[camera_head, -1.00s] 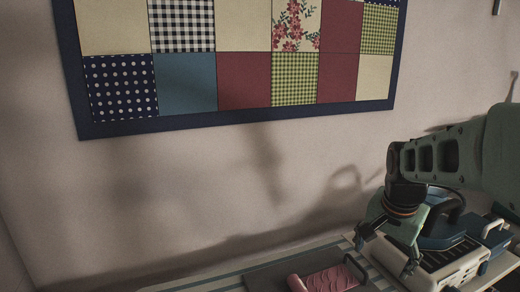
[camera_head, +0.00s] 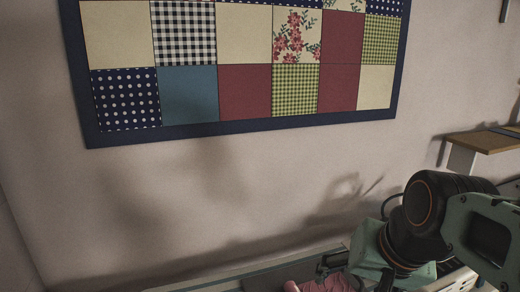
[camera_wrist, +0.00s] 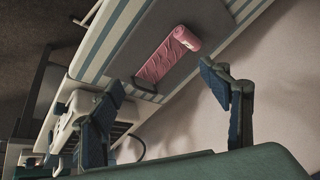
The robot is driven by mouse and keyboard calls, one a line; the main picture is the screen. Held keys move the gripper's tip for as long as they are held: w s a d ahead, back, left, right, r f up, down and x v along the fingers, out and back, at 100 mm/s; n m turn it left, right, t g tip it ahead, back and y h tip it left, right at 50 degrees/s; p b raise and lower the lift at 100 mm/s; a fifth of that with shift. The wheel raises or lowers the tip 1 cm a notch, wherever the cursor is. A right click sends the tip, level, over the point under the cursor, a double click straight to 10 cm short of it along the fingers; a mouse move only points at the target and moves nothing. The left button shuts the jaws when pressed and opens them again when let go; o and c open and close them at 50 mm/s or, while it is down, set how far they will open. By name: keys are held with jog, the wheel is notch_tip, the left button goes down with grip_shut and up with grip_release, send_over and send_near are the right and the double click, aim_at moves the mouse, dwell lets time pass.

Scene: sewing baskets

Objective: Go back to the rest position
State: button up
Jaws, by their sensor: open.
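My gripper (camera_wrist: 160,80) is open and empty in the wrist view, its two blue-padded fingers spread apart. In the head view my gripper (camera_head: 360,276) is at the lower right, partly cut off by the bottom edge. A pink rolled cloth (camera_wrist: 168,56) lies on a dark grey board or tray (camera_wrist: 128,30), beyond the fingers and apart from them. The pink roll also shows at the bottom edge of the head view (camera_head: 322,284), partly hidden by my gripper.
A striped surface (camera_wrist: 103,40) lies under the grey board. A white device (camera_wrist: 67,118) stands beside it, partly behind a finger. A patchwork quilt (camera_head: 245,92) hangs on the wall. A wooden shelf (camera_head: 478,141) juts out at the right. The wall area left of my arm is clear.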

jog(key=s+a+r+n+p, duration=0.2)
jog(key=s+n, duration=0.2)
jog(key=s, duration=0.1)
notch_tip(320, 180, up, 13)
jog(key=p, duration=1.3)
jog(key=shift+w+a+f+h, duration=0.15)
jog(key=shift+w+h, duration=0.05)
jog(key=shift+h, duration=0.2)
jog(key=shift+c, duration=0.7)
